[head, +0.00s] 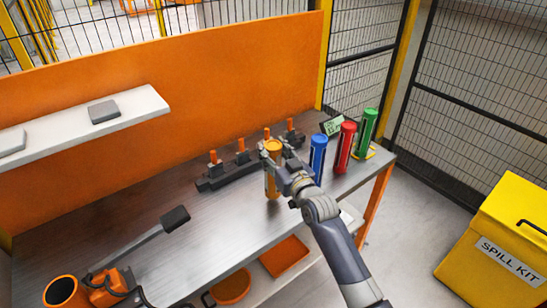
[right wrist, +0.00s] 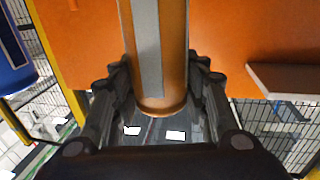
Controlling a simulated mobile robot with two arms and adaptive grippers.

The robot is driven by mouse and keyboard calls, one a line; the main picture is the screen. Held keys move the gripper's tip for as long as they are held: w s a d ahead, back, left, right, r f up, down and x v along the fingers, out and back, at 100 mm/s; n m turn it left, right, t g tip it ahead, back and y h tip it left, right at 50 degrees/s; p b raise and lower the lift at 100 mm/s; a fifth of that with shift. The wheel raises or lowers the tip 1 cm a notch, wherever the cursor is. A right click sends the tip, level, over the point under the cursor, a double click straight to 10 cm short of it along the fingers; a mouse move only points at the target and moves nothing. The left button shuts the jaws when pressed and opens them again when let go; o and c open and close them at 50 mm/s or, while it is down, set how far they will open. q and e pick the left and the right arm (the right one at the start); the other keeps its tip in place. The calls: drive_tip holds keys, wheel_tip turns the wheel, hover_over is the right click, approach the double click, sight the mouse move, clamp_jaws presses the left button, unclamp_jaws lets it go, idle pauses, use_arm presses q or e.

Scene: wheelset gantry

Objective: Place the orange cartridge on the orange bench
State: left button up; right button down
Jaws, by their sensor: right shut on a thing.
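The orange cartridge (head: 272,180) is upright in the head view, over the right part of the bench's grey top (head: 150,195). My right gripper (head: 284,172) is shut on it from the right side. In the right wrist view the cartridge (right wrist: 172,50), with a grey stripe, stands between both fingers of the right gripper (right wrist: 160,85). I cannot tell whether its base touches the bench top. The bench has an orange back panel (head: 200,95) and an orange leg at right. My left gripper is not in view.
Blue (head: 317,158), red (head: 344,146) and green (head: 366,130) cartridges stand right of the gripper. A dark rack (head: 225,178) with orange-topped pegs is behind it. A long-handled orange tool (head: 108,286) lies front left. A yellow spill kit bin (head: 490,240) stands right. The middle bench top is clear.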

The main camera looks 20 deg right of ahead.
wheel_tip(320, 180, down, 2)
drive_tip(key=shift+f, duration=0.1)
drive_tip(key=shift+s+f, duration=0.1)
drive_tip(key=shift+f, duration=0.05)
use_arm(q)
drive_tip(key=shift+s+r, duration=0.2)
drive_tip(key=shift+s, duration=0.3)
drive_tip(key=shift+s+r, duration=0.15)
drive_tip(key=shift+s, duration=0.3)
use_arm(e)
drive_tip(key=shift+f, duration=0.1)
drive_tip(key=c, duration=0.9)
unclamp_jaws()
drive_tip(key=shift+f, duration=0.1)
drive_tip(key=shift+c, duration=0.2)
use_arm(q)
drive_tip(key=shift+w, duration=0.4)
use_arm(e)
drive_tip(key=shift+s, duration=0.1)
use_arm(q)
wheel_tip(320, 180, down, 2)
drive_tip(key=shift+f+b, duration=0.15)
drive_tip(key=shift+b, duration=0.8)
use_arm(e)
drive_tip(key=s+d, duration=0.1)
drive_tip(key=s, duration=1)
drive_tip(key=shift+s+d, duration=0.35)
drive_tip(key=shift+d, duration=0.05)
